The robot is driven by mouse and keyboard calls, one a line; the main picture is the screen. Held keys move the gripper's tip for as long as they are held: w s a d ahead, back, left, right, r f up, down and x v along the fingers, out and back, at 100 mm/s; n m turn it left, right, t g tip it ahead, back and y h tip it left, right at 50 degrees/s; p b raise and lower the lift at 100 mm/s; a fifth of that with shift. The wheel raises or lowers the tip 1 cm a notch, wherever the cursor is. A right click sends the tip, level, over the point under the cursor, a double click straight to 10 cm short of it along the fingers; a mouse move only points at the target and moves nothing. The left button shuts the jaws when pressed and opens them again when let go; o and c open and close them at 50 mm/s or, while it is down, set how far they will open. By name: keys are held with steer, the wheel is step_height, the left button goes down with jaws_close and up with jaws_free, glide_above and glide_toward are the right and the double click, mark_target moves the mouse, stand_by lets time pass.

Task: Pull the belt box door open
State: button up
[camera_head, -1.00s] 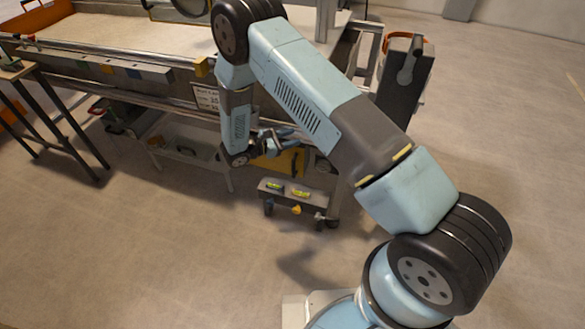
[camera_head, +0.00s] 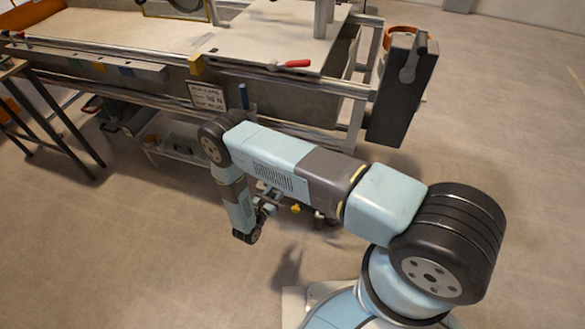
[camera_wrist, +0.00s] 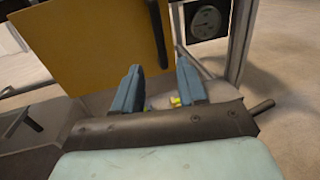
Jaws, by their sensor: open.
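The belt box door is a yellow panel (camera_wrist: 85,45) that fills the upper left of the wrist view. A dark upright bar handle (camera_wrist: 157,33) stands near its right edge. My gripper (camera_wrist: 160,70) is open, with its two blue fingers pointing toward the door. The handle shows above the gap between the fingertips, and nothing is held. In the head view my gripper (camera_head: 265,210) hangs low in front of the sandbed, partly hidden by my arm. My arm hides the door there. How far the door stands open cannot be told.
A round gauge (camera_wrist: 207,20) sits right of the door. Yellow-green level vials (camera_wrist: 175,101) show low between the fingers. A red-handled lever (camera_head: 292,64) lies on top. Floor in front is clear.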

steer(key=x, duration=1.3)
jaws_close()
stand_by(0.4)
